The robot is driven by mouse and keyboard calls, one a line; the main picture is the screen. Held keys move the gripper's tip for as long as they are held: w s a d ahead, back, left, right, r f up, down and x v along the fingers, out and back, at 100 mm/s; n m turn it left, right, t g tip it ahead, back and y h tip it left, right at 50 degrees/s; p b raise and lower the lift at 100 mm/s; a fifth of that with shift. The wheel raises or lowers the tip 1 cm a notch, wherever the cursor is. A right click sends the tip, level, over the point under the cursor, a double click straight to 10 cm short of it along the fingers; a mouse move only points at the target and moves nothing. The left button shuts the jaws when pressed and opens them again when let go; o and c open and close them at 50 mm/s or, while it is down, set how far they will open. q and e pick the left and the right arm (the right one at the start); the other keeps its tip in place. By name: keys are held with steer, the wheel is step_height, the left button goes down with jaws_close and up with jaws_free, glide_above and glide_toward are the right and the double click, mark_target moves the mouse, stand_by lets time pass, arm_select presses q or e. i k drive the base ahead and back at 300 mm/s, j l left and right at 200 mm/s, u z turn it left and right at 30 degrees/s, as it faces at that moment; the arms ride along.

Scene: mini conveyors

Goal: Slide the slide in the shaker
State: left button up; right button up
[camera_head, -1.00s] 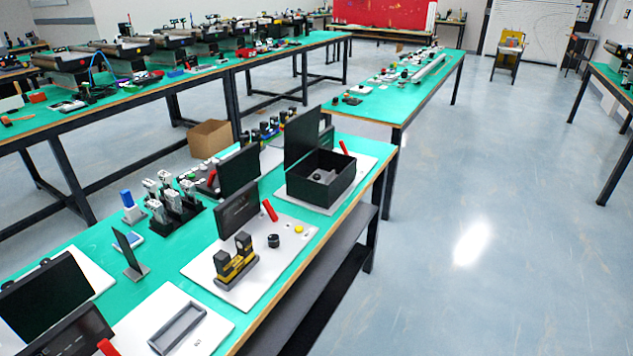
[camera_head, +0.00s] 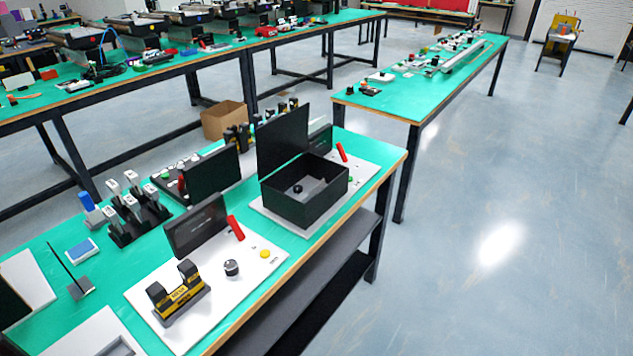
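Neither of my grippers shows in the head view. A black box (camera_head: 282,207) with its lid (camera_head: 283,141) standing open sits on a white plate on the near green bench. Small parts show inside it. In front of it, a yellow and black device (camera_head: 180,292) stands on another white plate (camera_head: 215,297), by a black knob (camera_head: 231,267), a yellow button (camera_head: 266,254), a red lever (camera_head: 235,228) and a dark upright panel (camera_head: 195,226). I cannot tell which thing is the shaker or the slide.
A black rack (camera_head: 120,233) of white-topped tools and a blue-topped bottle (camera_head: 87,203) stand at the left. A cardboard box (camera_head: 223,119) sits on the floor behind. Clear blue-grey floor (camera_head: 480,200) lies to the right. More cluttered benches stand further back.

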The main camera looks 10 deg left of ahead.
mark_target(303, 196)
steer(key=i+l, duration=0.85)
steer(key=i+l+u, duration=0.1)
steer(key=i+l, duration=0.15)
steer(key=i+l+u, duration=0.15)
steer(key=l, duration=0.25)
steer(key=i+l+u, duration=0.1)
steer(key=i+l, duration=0.15)
steer(key=l, duration=0.05)
